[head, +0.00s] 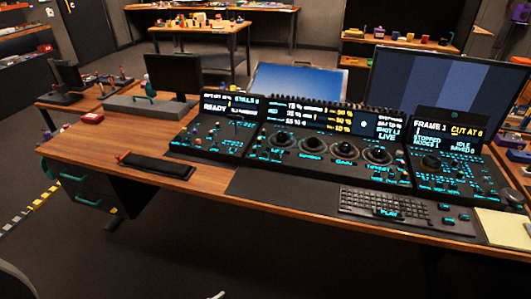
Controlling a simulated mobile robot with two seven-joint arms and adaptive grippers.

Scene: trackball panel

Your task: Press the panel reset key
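A black trackball control panel (330,149) stands on the wooden desk, right of the picture's middle. It has a row of large round trackballs or dials with teal-lit labels, and lit screens above them. A left section (212,138) shows "READY" and a right section (458,170) shows "FRAME 1" and "CUT AT 6". Small keys sit around the trackballs, but their labels are too small to tell which one is the reset key.
A black keyboard (385,204) lies in front of the panel, with a pale notepad (503,227) to its right. A dark wrist rest (155,165) and a red box (92,118) lie on the left part of the desk (120,145). Large monitors (450,85) stand behind.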

